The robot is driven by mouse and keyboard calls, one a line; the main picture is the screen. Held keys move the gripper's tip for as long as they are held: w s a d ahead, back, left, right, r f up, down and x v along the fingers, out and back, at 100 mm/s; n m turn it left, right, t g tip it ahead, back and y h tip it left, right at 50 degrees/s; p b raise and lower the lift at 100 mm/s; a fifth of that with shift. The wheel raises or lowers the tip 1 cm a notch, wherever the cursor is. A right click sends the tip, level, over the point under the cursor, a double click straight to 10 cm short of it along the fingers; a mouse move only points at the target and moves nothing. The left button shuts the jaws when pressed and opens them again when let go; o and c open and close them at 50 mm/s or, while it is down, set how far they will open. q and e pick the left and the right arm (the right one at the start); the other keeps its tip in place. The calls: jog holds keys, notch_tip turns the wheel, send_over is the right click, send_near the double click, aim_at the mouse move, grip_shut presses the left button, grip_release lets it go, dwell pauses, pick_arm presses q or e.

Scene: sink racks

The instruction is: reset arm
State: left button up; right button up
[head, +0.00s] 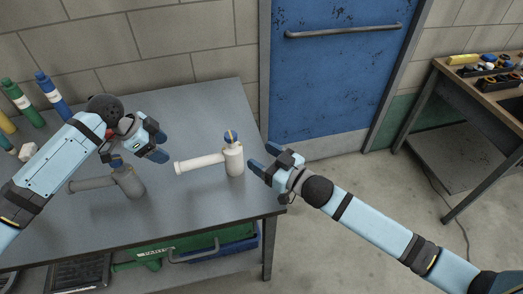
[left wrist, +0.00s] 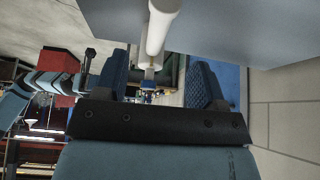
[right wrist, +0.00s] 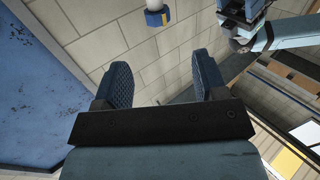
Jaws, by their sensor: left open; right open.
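The left fitting (head: 128,183) is partly covered by my left arm and gripper. My left gripper (head: 163,147) is open and empty, above the table between the two fittings. In the left wrist view a white tube (left wrist: 160,28) shows beyond the spread fingers, not held. My right gripper (head: 262,158) is open and empty, just right of the right fitting. A blue-yellow cap (right wrist: 157,17) shows at the top of the right wrist view.
The table (head: 190,215) has bottles (head: 52,95) at its back left. A green crate (head: 165,250) lies beneath. A blue door (head: 335,75) stands behind, and a workbench (head: 490,95) with small items is at right. The floor between is clear.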

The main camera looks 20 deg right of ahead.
pick_arm(q)
jog(key=shift+a+r, duration=0.1)
jog(key=shift+r, duration=0.05)
